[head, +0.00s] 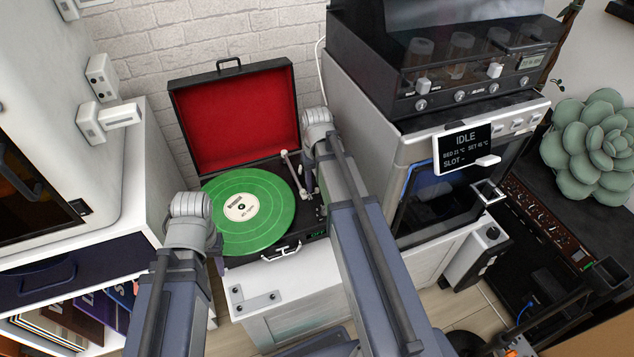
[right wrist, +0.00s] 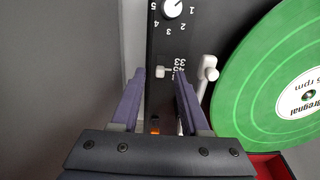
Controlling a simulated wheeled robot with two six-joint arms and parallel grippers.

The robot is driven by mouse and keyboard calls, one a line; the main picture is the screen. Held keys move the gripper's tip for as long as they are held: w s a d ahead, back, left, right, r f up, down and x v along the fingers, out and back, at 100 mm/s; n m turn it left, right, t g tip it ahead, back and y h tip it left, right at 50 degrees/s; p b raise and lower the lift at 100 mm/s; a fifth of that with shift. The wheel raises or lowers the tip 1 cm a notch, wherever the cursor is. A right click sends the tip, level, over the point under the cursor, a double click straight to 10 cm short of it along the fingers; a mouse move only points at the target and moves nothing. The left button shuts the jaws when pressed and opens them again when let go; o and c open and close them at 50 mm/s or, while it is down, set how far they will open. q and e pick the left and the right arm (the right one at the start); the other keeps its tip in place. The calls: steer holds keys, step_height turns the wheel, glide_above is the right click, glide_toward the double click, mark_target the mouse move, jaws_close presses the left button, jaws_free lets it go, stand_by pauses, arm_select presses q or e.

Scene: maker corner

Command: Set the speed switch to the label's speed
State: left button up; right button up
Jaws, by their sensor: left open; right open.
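The turntable holds a green record (head: 275,205) with a white label (head: 240,207); in the right wrist view the label (right wrist: 314,97) is cut off, with "5 rpm" readable. The speed switch (right wrist: 161,71) is a small pale slider on the black control strip (right wrist: 160,100). It sits beside printed "33" and a number like "45", nearer the latter; further marks are hidden by a finger. My right gripper (right wrist: 160,85) is open, its fingers either side of the switch, with no clear contact. My left gripper (head: 214,243) is open near the record's left front edge, partly hidden.
The white tonearm (head: 293,172) stands right of the record, close to my right gripper. A white knob (right wrist: 173,8) numbered 1 to 5 is beyond the switch. The red-lined lid (head: 237,120) stands open behind. An oven (head: 440,190) is to the right.

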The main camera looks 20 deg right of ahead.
mark_target(317, 188)
step_height(317, 188, up, 7)
steer(key=p, duration=0.6)
steer(key=shift+f, duration=0.15)
steer(key=shift+n+h, duration=0.3)
steer(key=shift+n, duration=0.6)
steer(key=s+a, duration=0.1)
steer(key=a, duration=0.2)
steer(key=s+a, duration=0.2)
steer(key=a, duration=0.2)
steer(key=s+a, duration=0.2)
steer(key=a, duration=0.2)
steer(key=s+a+n, duration=0.3)
steer(key=s+a, duration=0.6)
steer(key=a, duration=0.2)
step_height(317, 188, up, 19)
steer(key=p, duration=1.8)
steer(key=shift+f+h+p, duration=0.15)
steer(key=shift+h+p, duration=0.15)
steer(key=shift+s, duration=0.1)
